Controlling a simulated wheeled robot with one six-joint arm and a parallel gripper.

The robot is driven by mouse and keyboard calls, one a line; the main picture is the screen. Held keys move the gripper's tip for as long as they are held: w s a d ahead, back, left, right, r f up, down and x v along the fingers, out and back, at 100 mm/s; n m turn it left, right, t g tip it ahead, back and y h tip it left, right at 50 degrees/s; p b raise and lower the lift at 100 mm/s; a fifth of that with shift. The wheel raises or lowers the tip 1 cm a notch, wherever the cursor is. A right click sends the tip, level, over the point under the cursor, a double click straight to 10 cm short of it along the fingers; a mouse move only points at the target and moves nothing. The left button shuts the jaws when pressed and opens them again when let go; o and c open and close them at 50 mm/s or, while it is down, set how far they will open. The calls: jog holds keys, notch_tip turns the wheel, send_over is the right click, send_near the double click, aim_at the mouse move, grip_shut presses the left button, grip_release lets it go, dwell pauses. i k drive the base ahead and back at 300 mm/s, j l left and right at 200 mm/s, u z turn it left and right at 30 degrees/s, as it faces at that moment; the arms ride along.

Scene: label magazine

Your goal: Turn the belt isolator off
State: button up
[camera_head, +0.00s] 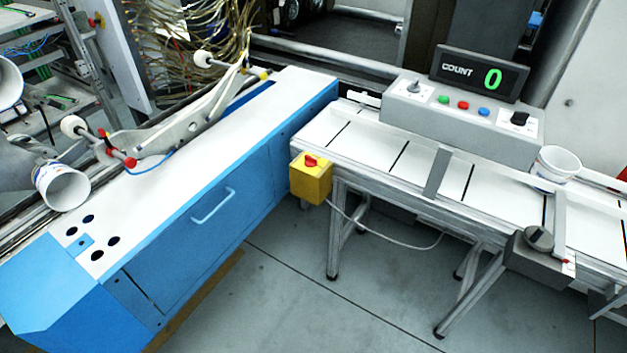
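No part is readably labelled as the belt isolator. A yellow box (311,182) with a red knob (310,161) on top is fixed to the left end of the white belt conveyor (375,147). A grey box (541,262) with a dark round knob (539,237) is mounted on the conveyor's near side at the right. A black rotary knob (519,118) sits on a white plate at the right of the grey control console (464,126). I cannot read which position any knob is in. My gripper is not in view.
The console has a grey lever (413,86), green, red and blue buttons, and a COUNT display (480,73) showing 0. A white cup (556,164) stands on the conveyor. A blue and white machine (213,207) fills the left. The grey floor (370,290) in front is clear.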

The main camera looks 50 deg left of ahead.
aim_at(311, 161)
jog(key=i+j+u, duration=0.2)
jog(key=j, duration=0.35)
jog(key=i+j+u, duration=0.2)
jog(key=j, duration=0.35)
jog(key=i+j+u, duration=0.2)
jog(key=i+j, duration=0.15)
jog(key=i+j+u, duration=0.2)
jog(key=j, duration=0.35)
jog(key=i, duration=0.1)
